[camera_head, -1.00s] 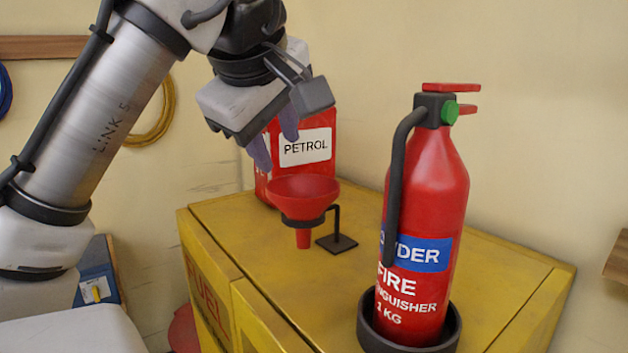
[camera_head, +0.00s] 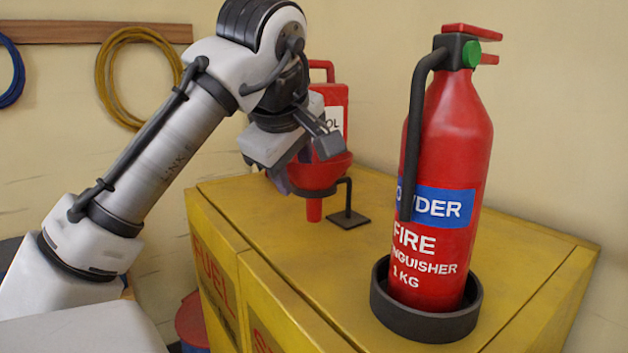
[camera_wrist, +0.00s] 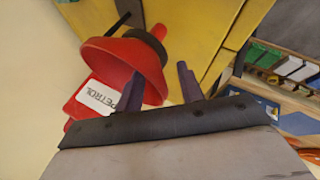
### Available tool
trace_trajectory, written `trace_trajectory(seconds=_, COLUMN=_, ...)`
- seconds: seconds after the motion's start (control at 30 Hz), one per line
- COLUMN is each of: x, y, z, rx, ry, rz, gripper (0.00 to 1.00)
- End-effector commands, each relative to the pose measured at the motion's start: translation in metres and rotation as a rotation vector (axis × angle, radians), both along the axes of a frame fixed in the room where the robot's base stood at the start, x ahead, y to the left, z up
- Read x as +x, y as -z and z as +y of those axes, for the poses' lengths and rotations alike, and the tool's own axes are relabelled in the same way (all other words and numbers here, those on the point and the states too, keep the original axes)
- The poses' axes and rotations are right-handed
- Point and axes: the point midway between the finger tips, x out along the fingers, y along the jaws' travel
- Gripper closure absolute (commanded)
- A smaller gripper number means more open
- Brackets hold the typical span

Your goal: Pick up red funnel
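The red funnel (camera_head: 325,172) sits spout down in the dark ring of a small stand (camera_head: 349,218) on the yellow cabinet. My gripper (camera_head: 279,183) is at the left of the funnel's bowl and partly covers its rim in the head view. In the wrist view the funnel (camera_wrist: 120,62) is left of centre. My open gripper (camera_wrist: 161,78) has one purple finger overlapping the bowl and the other right of its rim. The near bowl wall shows between the fingers. I cannot tell whether either finger touches it.
A red petrol can (camera_head: 331,94) stands close behind the funnel. A red fire extinguisher (camera_head: 439,160) stands in a black round holder (camera_head: 426,325) at the right front. The yellow cabinet top (camera_head: 480,240) is clear behind the extinguisher. A yellow hose coil (camera_head: 104,75) hangs on the wall.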

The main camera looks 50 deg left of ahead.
Motion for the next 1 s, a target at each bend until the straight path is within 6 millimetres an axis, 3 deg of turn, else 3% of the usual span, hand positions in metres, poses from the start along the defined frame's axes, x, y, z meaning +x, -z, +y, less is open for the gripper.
trace_trajectory(seconds=0.33, x=0.0045, y=0.0069, z=0.0035, rx=0.001, ry=0.001, rz=-0.001, gripper=0.62)
trace_trajectory(seconds=0.63, x=0.0044, y=0.0068, z=0.0035, rx=0.001, ry=0.001, rz=-0.001, gripper=1.0)
trace_trajectory(seconds=1.0, x=0.0042, y=0.0017, z=0.0035, rx=0.0, ry=0.001, rz=0.0, gripper=1.0)
